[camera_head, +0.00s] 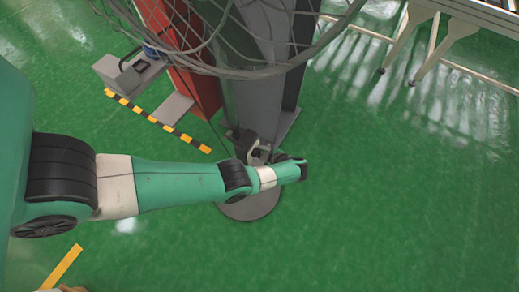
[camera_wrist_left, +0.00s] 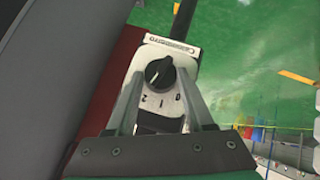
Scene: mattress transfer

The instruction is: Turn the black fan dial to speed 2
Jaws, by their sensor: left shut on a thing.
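The black fan dial (camera_wrist_left: 160,73) sits on a pale control panel (camera_wrist_left: 152,55) in the left wrist view. Numerals 0, 1 and 2 show below it. A pale mark on the dial's lower left edge lies towards the side of the 2. My left gripper (camera_wrist_left: 160,76) has one finger on each side of the dial and is shut on it. In the head view my left gripper (camera_head: 258,152) is at the fan's pole, and the dial is too small or hidden to make out there. My right gripper is in neither view.
The fan's wire cage (camera_head: 215,65) hangs above the gripper, and its round grey base (camera_head: 252,207) is on the green floor below my arm. A grey column (camera_head: 265,90) and red panel (camera_head: 195,85) stand behind. The floor to the right is clear up to a table frame (camera_head: 432,45).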

